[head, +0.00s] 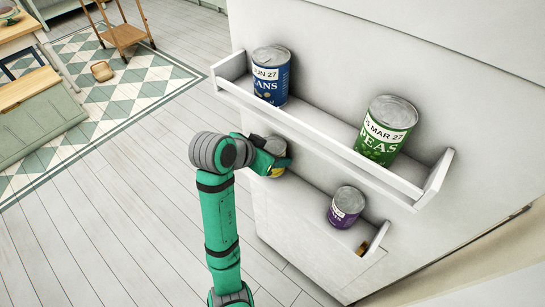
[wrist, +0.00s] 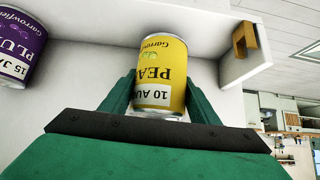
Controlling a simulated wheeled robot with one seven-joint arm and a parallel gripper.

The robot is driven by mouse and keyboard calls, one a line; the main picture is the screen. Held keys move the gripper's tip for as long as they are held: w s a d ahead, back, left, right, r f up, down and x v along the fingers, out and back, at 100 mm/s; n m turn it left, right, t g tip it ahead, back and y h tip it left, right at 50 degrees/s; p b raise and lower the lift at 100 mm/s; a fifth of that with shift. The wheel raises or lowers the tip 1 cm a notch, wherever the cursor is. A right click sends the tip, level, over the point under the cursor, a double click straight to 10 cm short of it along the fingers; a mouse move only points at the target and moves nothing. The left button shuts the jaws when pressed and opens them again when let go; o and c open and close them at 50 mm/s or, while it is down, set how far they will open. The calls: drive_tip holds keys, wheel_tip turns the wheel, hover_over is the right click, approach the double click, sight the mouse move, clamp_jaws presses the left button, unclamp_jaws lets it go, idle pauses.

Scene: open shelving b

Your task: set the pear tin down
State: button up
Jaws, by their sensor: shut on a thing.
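The pear tin is yellow with a white date label and a grey metal end. In the wrist view the pear tin (wrist: 163,75) sits between my two green fingers, its lettering upside down. My gripper (wrist: 160,92) is shut on it. In the head view my gripper (head: 268,160) is at the left end of the lower shelf (head: 318,196), and the pear tin (head: 277,171) is partly hidden by it. The tin looks roughly upright. I cannot tell whether its base touches the shelf.
A purple plum tin (head: 346,207) stands to the right on the lower shelf; it also shows in the wrist view (wrist: 20,45). The upper shelf (head: 325,148) above holds a blue beans tin (head: 271,76) and a green peas tin (head: 386,131).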

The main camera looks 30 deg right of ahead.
drive_tip(key=shift+a+f, duration=0.15)
drive_tip(key=shift+f, duration=0.65)
drive_tip(key=shift+f, duration=0.15)
drive_tip(key=o, duration=1.6)
drive_tip(key=shift+w, duration=0.1)
drive_tip(key=shift+c, duration=0.2)
drive_tip(key=shift+a+r, duration=0.3)
drive_tip(key=shift+r, duration=0.15)
drive_tip(key=v, duration=1.1)
drive_tip(key=shift+s, duration=0.2)
